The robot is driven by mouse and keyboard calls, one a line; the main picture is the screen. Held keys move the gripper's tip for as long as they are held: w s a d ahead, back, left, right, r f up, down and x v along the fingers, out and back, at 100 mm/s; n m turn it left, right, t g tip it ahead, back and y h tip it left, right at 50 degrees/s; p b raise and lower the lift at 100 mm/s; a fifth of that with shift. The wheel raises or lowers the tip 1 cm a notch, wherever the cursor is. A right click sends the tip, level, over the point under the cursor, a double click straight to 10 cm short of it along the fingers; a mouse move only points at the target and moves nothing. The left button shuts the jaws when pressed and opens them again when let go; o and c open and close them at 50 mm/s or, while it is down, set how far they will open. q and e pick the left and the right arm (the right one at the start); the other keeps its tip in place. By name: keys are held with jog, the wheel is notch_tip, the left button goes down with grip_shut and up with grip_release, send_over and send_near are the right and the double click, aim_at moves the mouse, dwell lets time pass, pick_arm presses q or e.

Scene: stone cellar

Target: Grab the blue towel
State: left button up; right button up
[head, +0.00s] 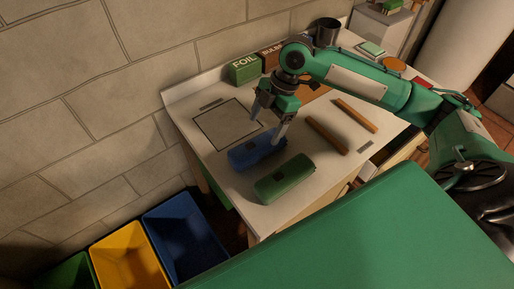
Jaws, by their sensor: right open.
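The blue towel (247,154) is a rolled bundle lying on the pale worktop (190,118), near its left front part. My right gripper (268,128) comes in from the right and points down over the towel. Its jaws are open, with one finger at the towel's far left side and the other near its right end. I cannot tell whether the fingers touch the towel. A green rolled towel (284,180) lies just in front of the blue one. My left gripper is not in view.
A foil box (243,70) and a bulbs box (270,57) stand at the back by a dark metal cup (326,32). Two wooden bars (327,136) lie right of the gripper. Blue (186,240), yellow (132,262) and green (68,274) bins stand on the floor.

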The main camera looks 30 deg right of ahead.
aim_at(259, 143)
jog(key=x, duration=0.8)
jog(key=shift+s+d+p, duration=0.1)
jog(key=shift+s+p, duration=0.05)
jog(key=shift+p, duration=0.15)
jog(key=c, duration=1.1)
